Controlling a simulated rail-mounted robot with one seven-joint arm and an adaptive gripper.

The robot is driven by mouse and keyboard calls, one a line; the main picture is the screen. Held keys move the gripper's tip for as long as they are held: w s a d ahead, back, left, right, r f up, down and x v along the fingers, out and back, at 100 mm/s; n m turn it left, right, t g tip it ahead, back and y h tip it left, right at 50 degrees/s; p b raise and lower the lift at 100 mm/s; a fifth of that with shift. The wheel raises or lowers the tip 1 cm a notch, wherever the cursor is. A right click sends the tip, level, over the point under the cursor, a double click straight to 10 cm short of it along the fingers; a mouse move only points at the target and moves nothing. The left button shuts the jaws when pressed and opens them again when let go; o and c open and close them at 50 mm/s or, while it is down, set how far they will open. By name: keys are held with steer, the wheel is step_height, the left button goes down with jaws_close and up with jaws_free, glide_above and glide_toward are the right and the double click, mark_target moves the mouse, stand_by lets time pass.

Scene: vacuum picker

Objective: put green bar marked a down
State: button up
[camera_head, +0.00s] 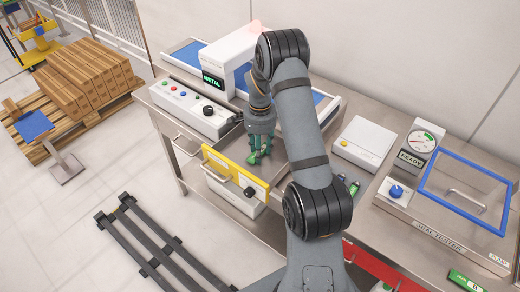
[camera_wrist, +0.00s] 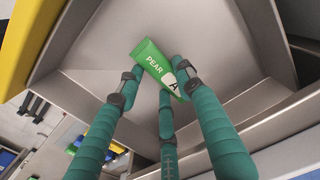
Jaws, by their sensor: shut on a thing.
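A green bar (camera_wrist: 153,62) printed "PEAR" and "A" shows in the wrist view between the tips of my three green fingers. My gripper (camera_wrist: 160,77) is shut on it. In the head view my gripper (camera_head: 259,152) points down inside the open metal drawer with the yellow front (camera_head: 235,172). The wrist view shows the drawer's grey floor (camera_wrist: 110,40) behind the bar. I cannot tell whether the bar touches that floor. The bar is hard to make out among the fingers in the head view.
A control box (camera_head: 195,108) stands left of the drawer, and a machine reading "METAL" (camera_head: 225,65) is behind it. Right of my arm are small packets (camera_head: 349,187), a white scale-like box (camera_head: 364,142) and a seal tester (camera_head: 445,205). Drawer walls surround my fingers closely.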

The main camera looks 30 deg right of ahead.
steer(key=shift+f, duration=0.2)
steer(key=o, duration=1.1)
steer(key=shift+o, duration=0.3)
steer(key=shift+r, duration=0.15)
step_height(320, 180, up, 12)
steer(key=b, duration=0.1)
